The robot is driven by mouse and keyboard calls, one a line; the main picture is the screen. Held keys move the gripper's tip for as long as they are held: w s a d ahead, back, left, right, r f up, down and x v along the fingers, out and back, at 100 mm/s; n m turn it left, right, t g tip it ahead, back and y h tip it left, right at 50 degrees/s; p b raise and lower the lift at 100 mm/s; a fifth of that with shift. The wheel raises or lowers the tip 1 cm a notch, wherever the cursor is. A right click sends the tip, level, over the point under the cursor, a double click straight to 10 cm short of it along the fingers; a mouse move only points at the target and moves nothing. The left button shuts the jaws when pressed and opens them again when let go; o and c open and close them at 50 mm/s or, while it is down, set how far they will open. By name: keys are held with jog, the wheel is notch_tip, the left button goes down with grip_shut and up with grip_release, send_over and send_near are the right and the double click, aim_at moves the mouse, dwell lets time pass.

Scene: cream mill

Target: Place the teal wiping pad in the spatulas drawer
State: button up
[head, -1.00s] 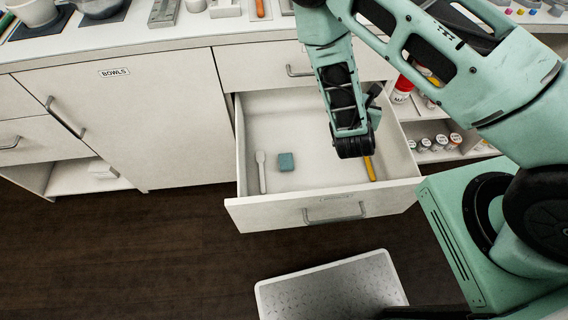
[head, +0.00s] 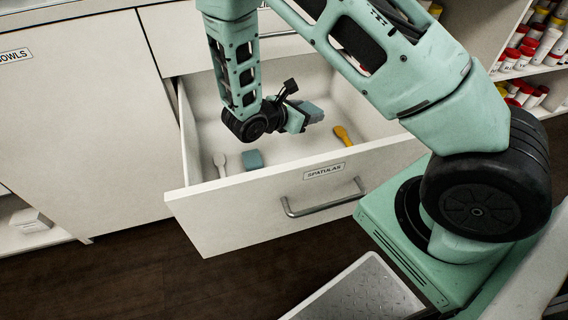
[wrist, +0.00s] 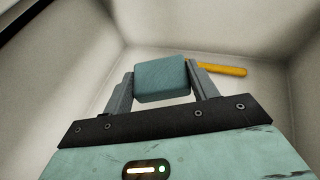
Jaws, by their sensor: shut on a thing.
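My gripper (head: 298,117) is shut on a teal wiping pad (head: 313,112), inside the open spatulas drawer's outline in the head view. In the wrist view the pad (wrist: 161,78) sits between the two grey fingers (wrist: 162,88). The drawer (head: 245,212) is pulled out and labelled SPATULAS on its front. A second teal block (head: 252,158) lies on its floor, beside a pale spatula (head: 221,165). A yellow spatula (head: 343,135) lies further right; its yellow end also shows in the wrist view (wrist: 222,70). The held pad's exact height above the floor cannot be told.
The drawer's walls stand around my gripper, with bare floor between the teal block and the yellow spatula. A grey-topped step (head: 360,292) is on the dark floor in front. Shelves of red-and-white jars (head: 520,55) stand at the right.

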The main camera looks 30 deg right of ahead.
aim_at(303, 147)
jog(key=shift+s+f+m+g+b, duration=0.15)
jog(key=shift+f+m+g+b, duration=0.2)
jog(key=shift+f, duration=0.5)
notch_tip(303, 147, down, 9)
jog(key=b, duration=0.3)
jog(key=shift+f, duration=0.2)
jog(key=o, duration=0.9)
jog(key=shift+o, duration=0.2)
jog(key=shift+r, duration=0.1)
jog(key=shift+a+r, duration=0.2)
jog(key=shift+a, duration=0.05)
jog(key=p+v, duration=0.2)
jog(key=v, duration=0.5)
jog(key=shift+s, duration=0.1)
